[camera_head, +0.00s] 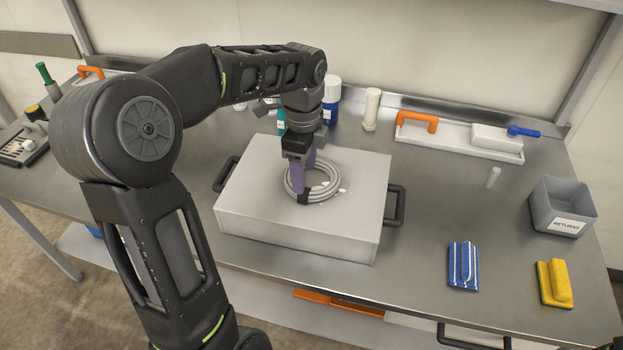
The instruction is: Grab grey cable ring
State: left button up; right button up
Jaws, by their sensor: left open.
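The grey cable ring (325,186) lies coiled flat on top of a light grey box (254,208) with dark side handles. My left gripper (302,190) points down at the left part of the ring, with its fingers at the coil. It is open. Part of the ring's left side is hidden behind the fingers, and I cannot tell whether they touch it. My right gripper is not in view.
A white tray (455,142), a grey RETURNS bin (562,206), a blue block (462,265) and a yellow block (553,283) are at right.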

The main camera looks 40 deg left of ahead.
pick_arm(q)
jog(key=shift+f+p, duration=0.55)
jog(key=shift+f, duration=2.05)
grip_shut()
